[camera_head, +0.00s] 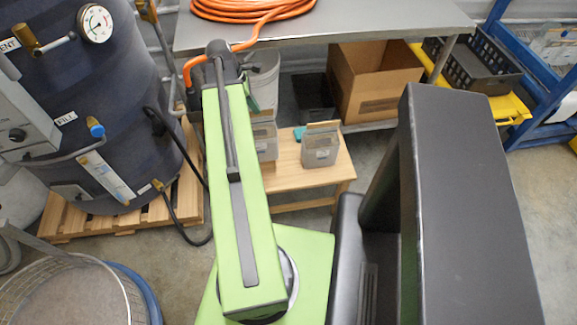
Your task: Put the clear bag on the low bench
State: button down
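The low bench (285,178) is a small light-wood bench standing on the floor, just right of my green arm. A greyish, see-through-looking bag (320,148) with a brown top stands upright on it. A similar grey bag or pack (265,140) stands at the bench's left, partly hidden by my arm. I cannot tell which of these, if either, is the clear bag. My arm reaches away from me to a black joint near the metal table. My gripper's fingers do not show; they are hidden beyond or below the arm.
A metal table (340,22) with a coiled orange hose (250,8) stands behind the bench. Below it are a cardboard box (372,85), a dark bin (313,97) and a whitish bucket (263,75). A dark tank (90,100) stands on a pallet at left. A round sieve (30,300) is front left.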

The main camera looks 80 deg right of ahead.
aim_at(256, 125)
jog(key=shift+d+f+b, duration=0.1)
jog(key=shift+f+b, duration=5)
jog(key=shift+f, duration=0.5)
jog(key=shift+r, duration=0.2)
jog(key=c, duration=1.6)
grip_release()
jog(key=shift+c, duration=0.2)
jog(key=p+v, duration=1.1)
jog(key=shift+r, duration=0.2)
jog(key=shift+w+r+p, duration=0.15)
jog(key=shift+r+p, duration=0.25)
jog(key=shift+p, duration=0.05)
jog(key=shift+f, duration=0.1)
